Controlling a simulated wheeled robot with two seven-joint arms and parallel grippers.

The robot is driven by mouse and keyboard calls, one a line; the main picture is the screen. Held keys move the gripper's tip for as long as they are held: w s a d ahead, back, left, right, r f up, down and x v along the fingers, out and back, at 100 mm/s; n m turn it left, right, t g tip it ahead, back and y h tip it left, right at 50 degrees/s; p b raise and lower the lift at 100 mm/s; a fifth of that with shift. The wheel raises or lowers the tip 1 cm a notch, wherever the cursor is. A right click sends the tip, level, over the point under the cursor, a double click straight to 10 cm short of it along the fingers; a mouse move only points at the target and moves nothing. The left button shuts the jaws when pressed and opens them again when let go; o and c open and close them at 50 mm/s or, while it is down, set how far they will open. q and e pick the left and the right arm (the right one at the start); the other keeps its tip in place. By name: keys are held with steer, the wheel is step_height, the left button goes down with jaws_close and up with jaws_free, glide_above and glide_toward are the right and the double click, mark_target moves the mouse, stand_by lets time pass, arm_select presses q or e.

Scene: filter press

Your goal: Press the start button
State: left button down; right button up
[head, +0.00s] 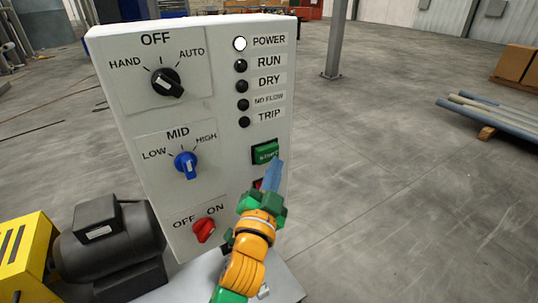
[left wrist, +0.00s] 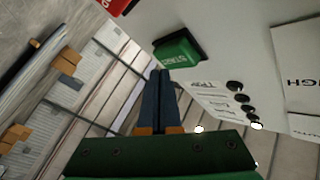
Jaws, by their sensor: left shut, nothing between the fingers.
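The green start button (head: 265,153) is on the right side of the white control panel (head: 140,118), below the indicator lamps. My left gripper (head: 279,160) is shut and empty, its blue fingertips close to the lower right of the button in the head view. In the left wrist view the start button (left wrist: 177,52) lies just beyond the shut fingertips (left wrist: 158,72). I cannot tell whether they touch it. A red button (head: 258,184) below is mostly hidden by my left gripper. My right gripper is not in view.
The panel also has a black knob (head: 167,82), a blue knob (head: 186,165) and a red switch (head: 204,230). The power lamp (head: 240,44) is lit white. A dark motor (head: 105,240) stands at lower left. Open floor lies to the right, with pipes (head: 495,110) farther off.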

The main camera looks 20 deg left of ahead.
arm_select(q)
steer(key=shift+w+a, duration=0.25)
steer(key=shift+a, duration=0.1)
steer(key=shift+w+a+p, duration=0.4)
steer(key=shift+a, duration=0.05)
stand_by(1.1)
steer(key=shift+s+d, duration=0.6)
steer(key=shift+d, duration=0.15)
steer(key=shift+s+d+f+b, duration=0.1)
steer(key=shift+s+d+b, duration=0.25)
steer(key=shift+s+d, duration=0.6)
steer(key=shift+s+d+b, duration=0.3)
steer(key=shift+s+d, duration=0.3)
steer(key=shift+d, duration=0.5)
